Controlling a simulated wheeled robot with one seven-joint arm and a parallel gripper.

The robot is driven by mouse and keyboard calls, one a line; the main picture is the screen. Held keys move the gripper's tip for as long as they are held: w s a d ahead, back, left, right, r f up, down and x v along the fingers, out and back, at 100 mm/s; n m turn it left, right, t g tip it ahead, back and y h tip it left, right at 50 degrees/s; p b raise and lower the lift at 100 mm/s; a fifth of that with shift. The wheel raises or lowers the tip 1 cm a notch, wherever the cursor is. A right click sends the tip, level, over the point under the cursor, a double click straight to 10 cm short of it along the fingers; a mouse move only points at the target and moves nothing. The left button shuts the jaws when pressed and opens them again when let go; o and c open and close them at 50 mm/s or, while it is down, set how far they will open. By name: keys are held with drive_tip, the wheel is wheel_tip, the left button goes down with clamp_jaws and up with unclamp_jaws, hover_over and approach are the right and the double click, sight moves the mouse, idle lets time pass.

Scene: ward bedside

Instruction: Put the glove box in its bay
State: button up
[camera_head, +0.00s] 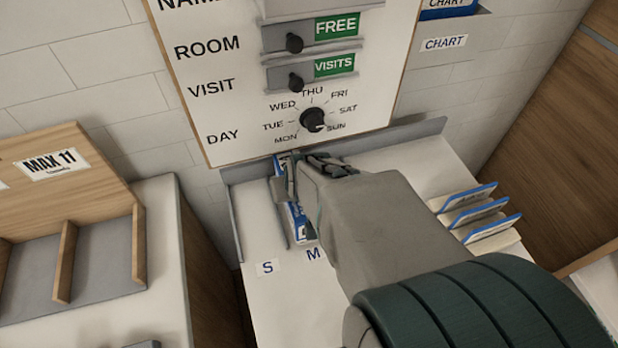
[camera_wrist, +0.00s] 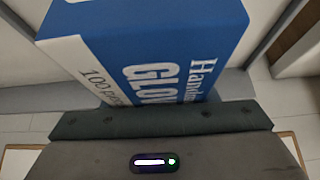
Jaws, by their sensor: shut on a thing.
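The glove box (camera_wrist: 165,45) is blue with a white end and white lettering; it fills the upper wrist view. In the head view, only a narrow blue and white strip of the glove box (camera_head: 299,224) shows beside my gripper (camera_head: 312,168). My gripper is shut on the box and hides much of it. The box is over the white counter (camera_head: 262,298), behind the label M (camera_head: 313,254) and right of a thin grey divider. The label S (camera_head: 267,268) marks the strip to the left. I cannot tell whether the box touches the counter.
Several blue-edged upright cards (camera_head: 480,215) stand on the counter at right. A grey back ledge (camera_head: 400,135) and a sign board with sliders and a day dial (camera_head: 313,118) are behind. A wooden compartment rack (camera_head: 65,262) stands at left. My forearm covers the counter's front right.

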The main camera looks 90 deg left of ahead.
drive_tip(key=shift+f, duration=0.15)
drive_tip(key=o, duration=1.2)
drive_tip(key=shift+o, duration=0.2)
drive_tip(key=shift+d+r, duration=0.1)
drive_tip(key=shift+r, duration=0.25)
drive_tip(key=b+v, duration=0.2)
drive_tip(key=v, duration=0.9)
drive_tip(key=shift+w+d+r, duration=0.15)
drive_tip(key=shift+d+r, duration=0.05)
drive_tip(key=shift+r, duration=0.05)
